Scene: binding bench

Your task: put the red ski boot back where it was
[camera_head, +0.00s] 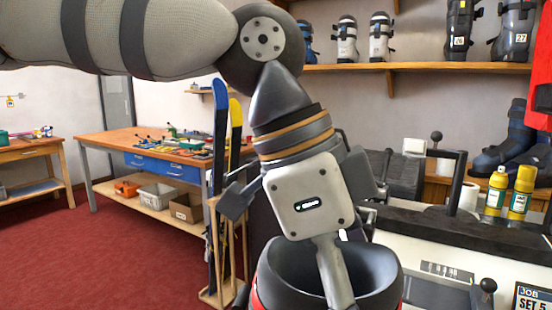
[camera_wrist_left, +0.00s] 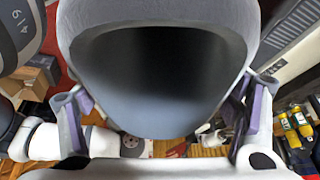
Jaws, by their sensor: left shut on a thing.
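The ski boot (camera_head: 262,292) is at the bottom middle of the head view, upright as far as it shows, with a dark grey liner and red shell showing at its sides. Its lower part is out of frame. My left gripper (camera_head: 335,288) comes down onto it from above and is shut on its upper cuff. In the left wrist view the boot's wide grey opening (camera_wrist_left: 150,85) fills the middle. The fingers of my left gripper (camera_wrist_left: 160,112) show at both sides of it.
A binding machine (camera_head: 500,240) with knobs stands at the right. Two yellow bottles (camera_head: 519,192) and dark boots (camera_head: 505,150) are behind it. A wall shelf (camera_head: 420,67) holds several boots. Upright skis (camera_head: 218,150) stand left of my gripper. A wooden workbench (camera_head: 105,141) is farther left. Red floor lies open there.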

